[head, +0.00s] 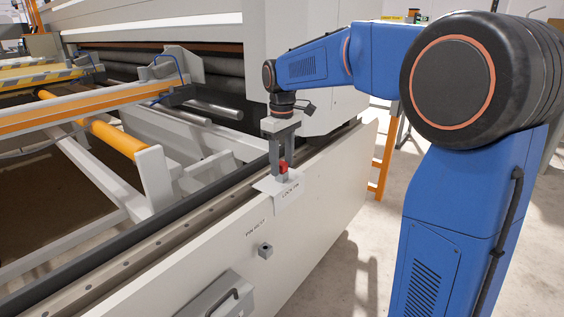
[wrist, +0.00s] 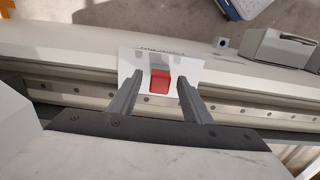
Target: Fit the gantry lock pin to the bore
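The lock pin (head: 283,168) has a red head and a grey lower part. It is upright at a white plate labelled "LOCK PIN" (head: 290,194) on the machine's side rail. My gripper (head: 281,170) points down over it, with one finger on each side of the pin. In the wrist view the red head (wrist: 160,84) lies between the fingers (wrist: 160,74), with a gap on both sides, so the gripper is open.
A grey box with a handle (head: 218,297) juts from the panel, left of and below the small block. The machine's white housing (head: 295,60) stands close behind my gripper. An orange beam (head: 80,108) lies to the left.

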